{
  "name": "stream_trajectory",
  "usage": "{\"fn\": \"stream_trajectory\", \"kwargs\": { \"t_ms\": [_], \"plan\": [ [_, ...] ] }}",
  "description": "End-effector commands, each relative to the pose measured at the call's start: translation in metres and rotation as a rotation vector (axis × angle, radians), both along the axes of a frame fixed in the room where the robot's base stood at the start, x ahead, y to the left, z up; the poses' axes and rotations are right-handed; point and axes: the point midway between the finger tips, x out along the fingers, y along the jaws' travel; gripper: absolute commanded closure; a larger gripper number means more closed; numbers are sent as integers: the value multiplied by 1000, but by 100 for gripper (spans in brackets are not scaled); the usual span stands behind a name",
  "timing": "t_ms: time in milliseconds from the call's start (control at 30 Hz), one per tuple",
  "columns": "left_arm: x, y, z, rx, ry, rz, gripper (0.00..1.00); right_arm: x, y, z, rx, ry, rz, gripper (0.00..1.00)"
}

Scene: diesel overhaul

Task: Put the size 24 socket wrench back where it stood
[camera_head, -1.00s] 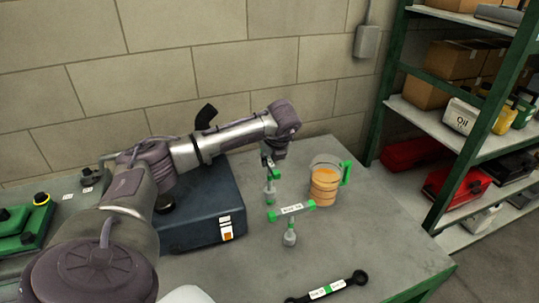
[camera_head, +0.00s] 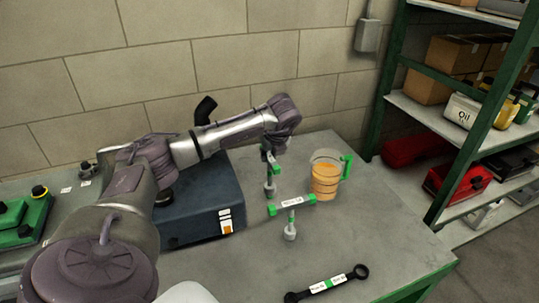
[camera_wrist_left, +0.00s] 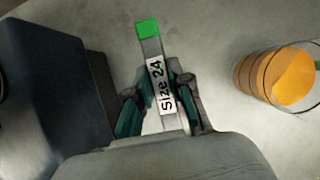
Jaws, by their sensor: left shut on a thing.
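The size 24 socket wrench is a T-shaped tool with green handle ends and a grey socket (camera_head: 269,190). Its "Size 24" label (camera_wrist_left: 161,87) reads clearly in the left wrist view. My left gripper (camera_head: 269,155) is shut on its handle, with a finger on each side of the label in the left wrist view (camera_wrist_left: 160,104). The wrench hangs upright, socket down, at or just above the table; I cannot tell if it touches. A second T-shaped wrench (camera_head: 290,232) stands just in front; its label is too small to read. My right gripper is not in view.
A jug of orange liquid (camera_head: 326,180) with a green handle stands close on the right. A dark blue box (camera_head: 205,205) is close on the left. A black spanner (camera_head: 327,284) lies near the front edge. The grey table (camera_head: 385,225) is clear at right.

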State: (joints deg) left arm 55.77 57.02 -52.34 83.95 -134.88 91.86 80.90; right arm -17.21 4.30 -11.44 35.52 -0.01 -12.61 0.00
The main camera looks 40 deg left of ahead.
Motion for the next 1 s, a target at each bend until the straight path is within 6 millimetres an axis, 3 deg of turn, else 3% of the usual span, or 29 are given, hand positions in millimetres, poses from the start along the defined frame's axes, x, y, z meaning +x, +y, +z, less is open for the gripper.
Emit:
{"fn": "stream_trajectory", "kwargs": {
  "t_ms": [700, 733, 800, 900, 1000],
  "plan": [
    [0, 0, -23, 0, -2, 0, 100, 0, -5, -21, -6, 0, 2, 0],
    [0, 0, -22, 0, -2, 0, 77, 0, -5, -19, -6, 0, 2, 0],
    [0, 0, -21, 0, -2, 0, 65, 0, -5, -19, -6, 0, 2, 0],
    [0, 0, -21, 1, -1, 1, 50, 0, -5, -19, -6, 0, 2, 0],
    [0, 0, -22, 0, 0, 1, 50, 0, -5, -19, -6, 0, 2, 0]
  ]
}}
